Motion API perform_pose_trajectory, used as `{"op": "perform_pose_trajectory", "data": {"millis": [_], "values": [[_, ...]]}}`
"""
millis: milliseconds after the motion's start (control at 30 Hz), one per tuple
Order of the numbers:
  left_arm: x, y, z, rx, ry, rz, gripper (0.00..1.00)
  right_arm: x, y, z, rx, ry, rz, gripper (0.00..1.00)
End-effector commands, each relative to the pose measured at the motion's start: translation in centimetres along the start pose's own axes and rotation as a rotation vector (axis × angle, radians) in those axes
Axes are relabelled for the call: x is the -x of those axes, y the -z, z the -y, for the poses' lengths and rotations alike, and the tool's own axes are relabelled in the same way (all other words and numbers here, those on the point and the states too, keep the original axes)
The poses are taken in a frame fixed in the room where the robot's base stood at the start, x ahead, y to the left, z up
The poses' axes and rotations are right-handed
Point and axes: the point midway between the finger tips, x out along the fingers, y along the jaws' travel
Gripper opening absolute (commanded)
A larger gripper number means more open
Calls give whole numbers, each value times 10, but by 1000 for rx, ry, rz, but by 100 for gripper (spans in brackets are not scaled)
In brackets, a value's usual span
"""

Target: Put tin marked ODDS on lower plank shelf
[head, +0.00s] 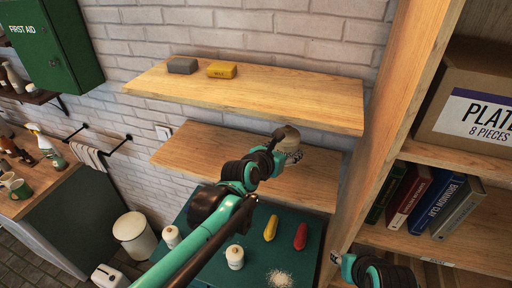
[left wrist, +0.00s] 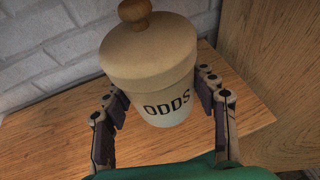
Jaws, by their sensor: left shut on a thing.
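In the head view the tin (head: 287,138) is mostly hidden behind my left gripper (head: 283,152). It shows in front of the lower plank shelf (head: 195,150), near its right half. I cannot tell whether the tin's base touches the plank. My right gripper (head: 343,262) is only partly seen at the bottom right, and its jaws are unclear.
The upper plank shelf (head: 240,98) holds a grey block (head: 182,65) and a yellow block (head: 222,70) and overhangs the lower one. A wooden bookcase (head: 385,120) stands close at the right. Below, a green surface (head: 205,270) holds white bottles and yellow and red items.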

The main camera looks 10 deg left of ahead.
Motion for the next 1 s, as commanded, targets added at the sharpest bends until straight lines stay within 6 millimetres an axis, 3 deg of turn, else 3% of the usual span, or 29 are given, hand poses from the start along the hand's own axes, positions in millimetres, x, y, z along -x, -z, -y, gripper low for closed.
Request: {"op": "perform_pose_trajectory", "data": {"millis": [500,667,1000], "values": [[-50,44,-98,3,-3,1,26,4,3,0,0,0,0,37],[-56,50,-108,1,-1,1,26,5,3,0,0,0,0,37],[-71,86,-108,1,0,1,26,7,5,0,0,0,0,37]]}}
